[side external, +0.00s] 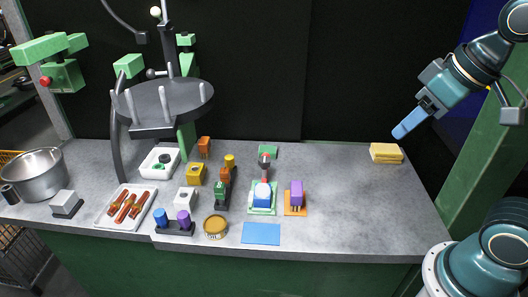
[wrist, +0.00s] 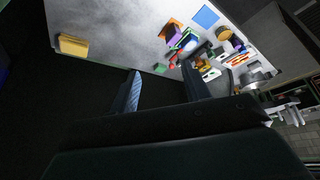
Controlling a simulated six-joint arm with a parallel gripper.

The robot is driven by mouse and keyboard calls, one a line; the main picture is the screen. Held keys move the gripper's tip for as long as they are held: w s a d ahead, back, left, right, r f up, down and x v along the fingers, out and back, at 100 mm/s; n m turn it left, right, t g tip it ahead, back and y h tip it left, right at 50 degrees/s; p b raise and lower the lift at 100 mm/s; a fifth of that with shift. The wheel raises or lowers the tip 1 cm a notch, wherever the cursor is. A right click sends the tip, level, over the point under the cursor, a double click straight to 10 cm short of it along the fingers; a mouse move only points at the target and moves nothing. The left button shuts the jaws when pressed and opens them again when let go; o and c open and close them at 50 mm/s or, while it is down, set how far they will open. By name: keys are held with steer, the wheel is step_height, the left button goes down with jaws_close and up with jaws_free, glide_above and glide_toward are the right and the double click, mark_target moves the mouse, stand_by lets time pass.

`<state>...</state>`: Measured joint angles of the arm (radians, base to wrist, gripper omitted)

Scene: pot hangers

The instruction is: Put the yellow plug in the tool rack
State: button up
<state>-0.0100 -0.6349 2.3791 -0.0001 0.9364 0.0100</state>
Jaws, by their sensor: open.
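A small yellow cylindrical piece (side external: 230,160), which looks like the yellow plug, stands at the far end of a dark strip-like rack (side external: 222,206) in the side view. Orange and green pieces stand on the same strip. A yellow block with a hole (side external: 195,173) stands just left of it. I cannot tell for certain which of these is the plug, or which holder is the tool rack.
A yellow stack (side external: 386,153) lies below my gripper. A dark holder (side external: 174,229) carries blue and purple cylinders. A round pegged stand (side external: 165,103) rises at left. A sausage tray (side external: 124,207), pot (side external: 38,174) and blue mat (side external: 261,234) are around. The table's right half is mostly clear.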

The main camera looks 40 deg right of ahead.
steer(key=s+f, duration=0.2)
steer(key=s, duration=0.1)
steer(key=shift+d+f, duration=0.1)
steer(key=shift+f, duration=0.1)
